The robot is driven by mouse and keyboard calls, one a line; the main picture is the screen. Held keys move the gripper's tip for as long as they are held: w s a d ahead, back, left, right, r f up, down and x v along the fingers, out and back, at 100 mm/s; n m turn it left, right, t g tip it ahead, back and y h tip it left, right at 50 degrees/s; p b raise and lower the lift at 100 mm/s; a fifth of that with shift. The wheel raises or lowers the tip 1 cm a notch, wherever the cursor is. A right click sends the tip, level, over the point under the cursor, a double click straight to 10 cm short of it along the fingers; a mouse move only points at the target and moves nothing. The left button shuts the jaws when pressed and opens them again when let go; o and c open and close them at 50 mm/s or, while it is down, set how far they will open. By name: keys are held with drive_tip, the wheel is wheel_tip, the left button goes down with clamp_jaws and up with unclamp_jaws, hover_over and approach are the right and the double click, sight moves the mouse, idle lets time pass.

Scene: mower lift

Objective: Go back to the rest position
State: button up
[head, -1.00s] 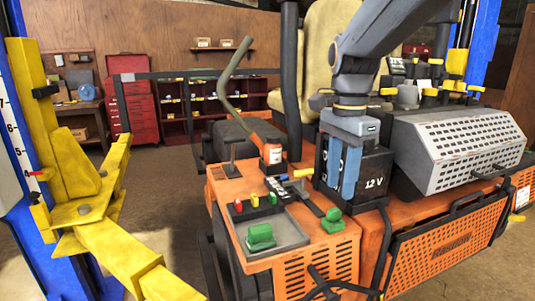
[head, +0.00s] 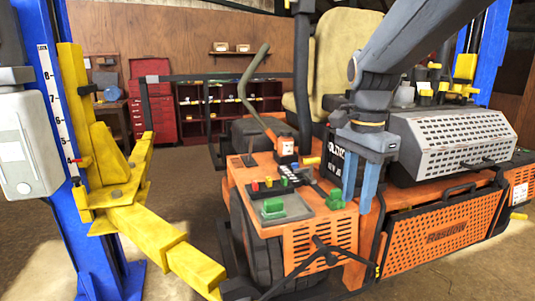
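My gripper (head: 359,202) is in the right half of the head view, pointing down, with two blue fingers. A gap shows between the fingers and nothing is held in it. The black battery (head: 336,158) with white lettering sits on the orange mower (head: 330,238), behind and left of the fingers and partly hidden by them. My gripper looks to be in front of the battery, apart from it. My arm comes in from the upper right.
A blue lift post (head: 62,140) with a yellow lift arm (head: 150,232) stands at the left, its arm reaching toward the mower. A white control box (head: 28,145) is at the left edge. A red tool cabinet (head: 153,108) and shelves stand at the back. Bare floor lies between.

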drive_tip(key=s+f+n, duration=0.3)
drive_tip(key=f+n, duration=0.1)
drive_tip(key=f, duration=0.2)
drive_tip(key=s+f+n+t+b, duration=0.1)
drive_tip(key=s+f+n, duration=0.2)
drive_tip(key=f+n, duration=0.2)
drive_tip(key=s+f+n, duration=0.3)
drive_tip(key=f+n, duration=0.1)
drive_tip(key=f, duration=0.4)
drive_tip(key=shift+b, duration=0.3)
drive_tip(key=shift+d, duration=0.15)
